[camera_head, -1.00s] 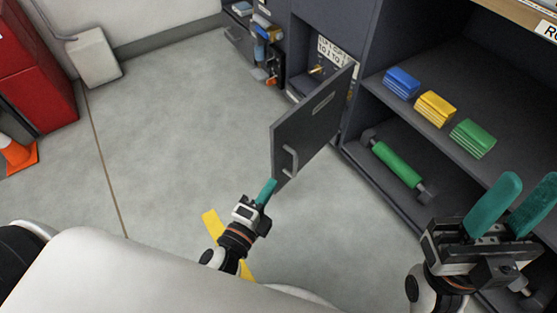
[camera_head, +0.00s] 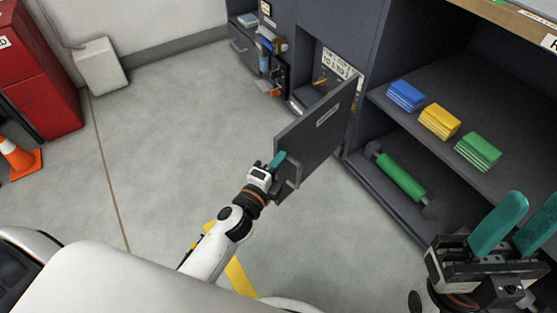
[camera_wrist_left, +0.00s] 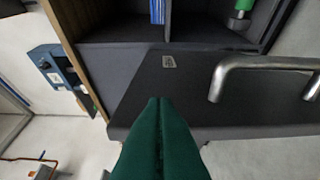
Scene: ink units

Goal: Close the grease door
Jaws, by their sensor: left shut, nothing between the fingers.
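The grease door (camera_head: 315,128) is a dark grey panel standing open, swung out from its cabinet compartment (camera_head: 316,90). It has a metal bar handle near its free edge, seen large in the left wrist view (camera_wrist_left: 262,68). My left gripper (camera_head: 278,160) is shut and empty, its teal fingers at the door's free edge beside the handle. In the left wrist view its fingers (camera_wrist_left: 158,130) lie together in front of the door (camera_wrist_left: 190,85); I cannot tell whether they touch it. My right gripper (camera_head: 512,225) is open and empty at the lower right, away from the door.
Open shelves at right hold blue (camera_head: 406,96), yellow (camera_head: 440,121) and green (camera_head: 479,151) stacks, with a green roller (camera_head: 401,177) below. A red cabinet (camera_head: 38,75), an orange cone (camera_head: 18,158) and a white box (camera_head: 100,66) stand left. The floor between is clear.

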